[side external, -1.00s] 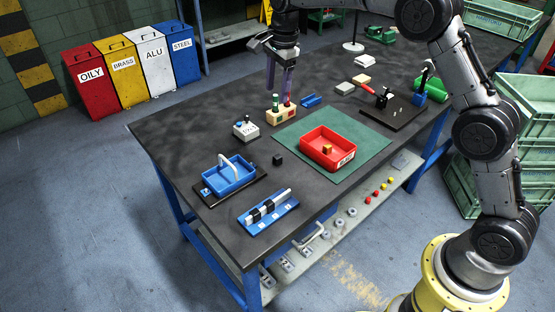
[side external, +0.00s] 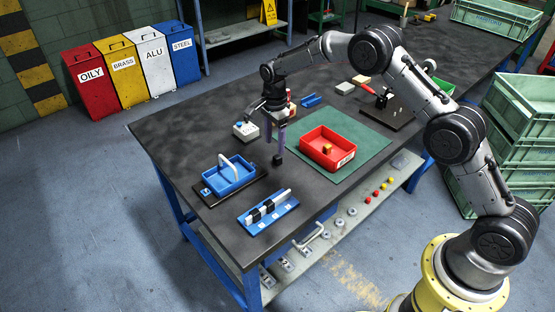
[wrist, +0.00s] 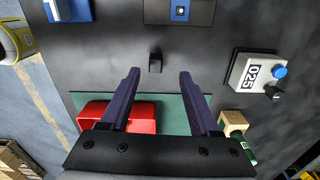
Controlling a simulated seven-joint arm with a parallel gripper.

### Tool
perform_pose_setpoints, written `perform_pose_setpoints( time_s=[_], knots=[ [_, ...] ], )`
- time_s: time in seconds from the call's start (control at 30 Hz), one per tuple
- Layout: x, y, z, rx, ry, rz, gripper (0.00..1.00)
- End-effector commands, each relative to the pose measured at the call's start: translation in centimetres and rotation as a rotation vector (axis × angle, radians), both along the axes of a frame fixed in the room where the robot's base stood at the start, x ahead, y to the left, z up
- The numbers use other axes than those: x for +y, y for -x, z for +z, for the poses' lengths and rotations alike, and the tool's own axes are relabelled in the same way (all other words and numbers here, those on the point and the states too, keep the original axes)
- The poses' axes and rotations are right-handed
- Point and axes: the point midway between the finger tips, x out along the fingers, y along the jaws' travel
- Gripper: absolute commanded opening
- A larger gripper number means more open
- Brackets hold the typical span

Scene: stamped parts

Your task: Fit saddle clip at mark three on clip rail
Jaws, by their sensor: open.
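The saddle clip, a small black block-like part (side external: 277,160), stands on the dark bench top between the blue tray and the green mat. In the wrist view it (wrist: 155,62) shows ahead of and between the fingertips. My gripper (side external: 274,148) is open, pointing down just above the clip; the wrist view shows its two purple fingers (wrist: 159,74) spread apart and empty. The clip rail (side external: 283,208) is a pale bar on a blue base with white marks, at the bench's near edge. Black clips sit on its left and middle part. The mark numbers are too small to read.
A blue handled tray (side external: 231,178) stands left of the clip. A red bin (side external: 341,160) with a yellowish block inside sits on the green mat (side external: 371,146). A grey button box (side external: 245,131) stands behind. Bare bench lies between clip and rail.

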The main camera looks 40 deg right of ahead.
Motion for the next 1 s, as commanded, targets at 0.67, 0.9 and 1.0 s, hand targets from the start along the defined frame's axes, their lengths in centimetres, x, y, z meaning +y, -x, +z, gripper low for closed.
perform_pose_setpoints(
  time_s=[0.67,0.9,1.0],
  knots=[
    [-0.4,0.7,-5.1,0.001,0.000,0.000,0.62],
    [-0.4,0.7,-5.1,0.001,0.000,0.000,0.21],
    [-0.4,0.7,-5.1,0.001,0.000,0.000,0.03]
  ],
)
